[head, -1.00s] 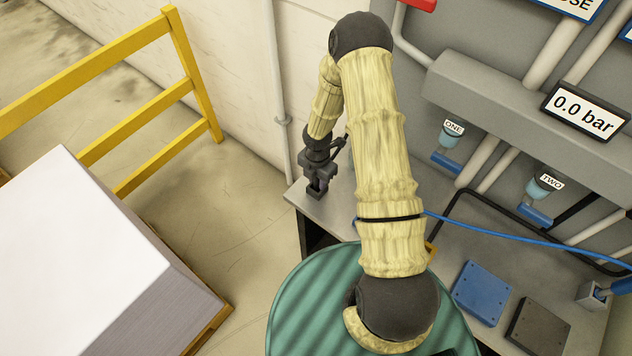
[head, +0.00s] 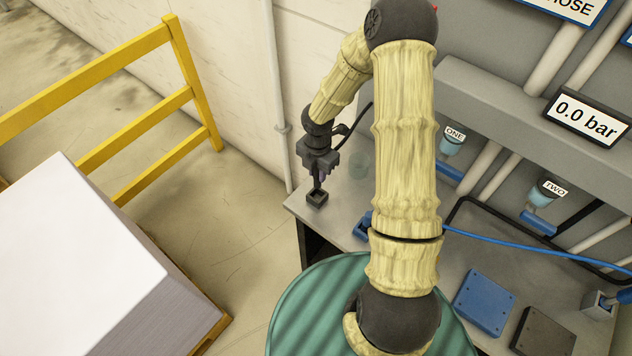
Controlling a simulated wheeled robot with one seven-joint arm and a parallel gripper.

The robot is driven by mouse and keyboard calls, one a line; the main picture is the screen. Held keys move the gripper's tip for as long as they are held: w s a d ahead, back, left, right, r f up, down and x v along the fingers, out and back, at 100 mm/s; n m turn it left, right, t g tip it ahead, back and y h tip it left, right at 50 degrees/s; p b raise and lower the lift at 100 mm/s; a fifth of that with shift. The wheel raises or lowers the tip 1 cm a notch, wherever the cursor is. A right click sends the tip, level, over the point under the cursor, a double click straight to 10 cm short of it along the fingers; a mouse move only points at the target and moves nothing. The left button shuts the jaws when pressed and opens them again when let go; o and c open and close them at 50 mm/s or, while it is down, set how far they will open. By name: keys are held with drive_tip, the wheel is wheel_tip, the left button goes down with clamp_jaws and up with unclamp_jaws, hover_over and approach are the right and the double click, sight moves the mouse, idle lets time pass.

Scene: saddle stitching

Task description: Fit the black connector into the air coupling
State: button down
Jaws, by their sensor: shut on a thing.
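My gripper (head: 318,176) is above the near left corner of the grey bench. It is shut on a thin dark piece, which I take to be the black connector; it is small and partly hidden by the jaws. Directly below is a small black square holder (head: 316,199) on the bench; whether the piece is clear of it I cannot tell. Two air couplings, light blue-green with blue parts below, hang under the grey panel: one labelled ONE (head: 451,145) and one labelled TWO (head: 543,195). Both are well to the right of my gripper.
A blue hose (head: 530,242) crosses the bench from my arm to the right. A blue plate (head: 484,301), a dark plate (head: 541,332) and a grey holder (head: 599,304) lie at the right. A green drum (head: 300,315) stands in front. A black bar frame (head: 500,208) runs below the couplings.

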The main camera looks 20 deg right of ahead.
drive_tip(key=shift+r, duration=0.95)
drive_tip(key=shift+f, duration=0.1)
